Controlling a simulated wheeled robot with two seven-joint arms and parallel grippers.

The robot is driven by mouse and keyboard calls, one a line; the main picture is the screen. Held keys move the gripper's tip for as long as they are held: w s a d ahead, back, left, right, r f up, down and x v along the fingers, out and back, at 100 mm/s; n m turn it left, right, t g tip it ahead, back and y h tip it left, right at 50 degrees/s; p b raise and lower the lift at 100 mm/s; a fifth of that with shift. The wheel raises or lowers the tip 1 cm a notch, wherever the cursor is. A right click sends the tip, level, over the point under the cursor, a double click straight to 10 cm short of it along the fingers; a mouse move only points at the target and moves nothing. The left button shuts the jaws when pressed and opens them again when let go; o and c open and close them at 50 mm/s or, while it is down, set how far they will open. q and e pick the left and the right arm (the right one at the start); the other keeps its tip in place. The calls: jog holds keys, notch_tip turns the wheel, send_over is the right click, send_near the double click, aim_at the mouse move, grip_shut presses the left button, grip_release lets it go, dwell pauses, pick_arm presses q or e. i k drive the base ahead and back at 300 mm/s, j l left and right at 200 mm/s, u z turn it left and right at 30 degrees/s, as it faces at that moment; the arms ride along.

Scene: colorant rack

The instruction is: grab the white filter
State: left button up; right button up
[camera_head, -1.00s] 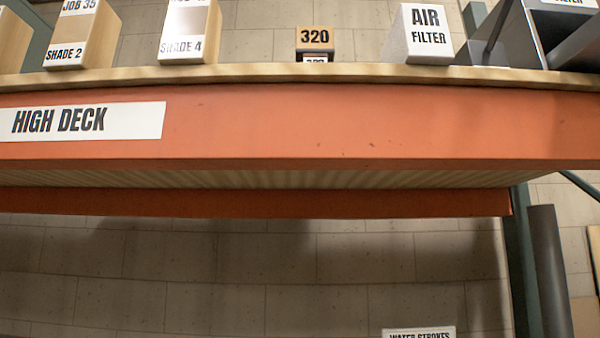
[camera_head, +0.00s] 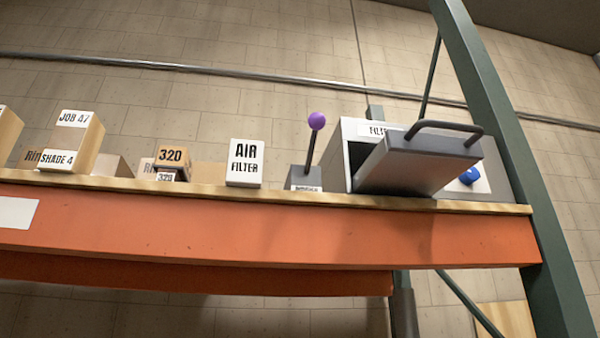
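A small white box labelled "AIR FILTER" (camera_head: 246,163) stands upright on the high shelf, near the middle of the head view. It sits close to the shelf's front edge. To its right is a grey unit with a "FILTER" label (camera_head: 376,129), partly hidden behind its tilted grey door or drawer with a dark bar handle (camera_head: 425,160). I cannot see what is inside this unit. Neither of my grippers shows in the view.
An orange shelf beam (camera_head: 230,228) runs below the wooden deck. A purple-knobbed lever (camera_head: 317,121) stands right of the white box. A brown "320" box (camera_head: 172,157) and a "SHADE 4" box (camera_head: 75,142) stand left. A green post (camera_head: 500,140) rises at right.

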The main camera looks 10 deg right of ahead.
aim_at(245, 167)
jog(key=u, duration=0.95)
jog(key=k+l+u, duration=0.2)
jog(key=u, duration=0.15)
jog(key=k+l+u, duration=0.2)
jog(key=l+u, duration=0.15)
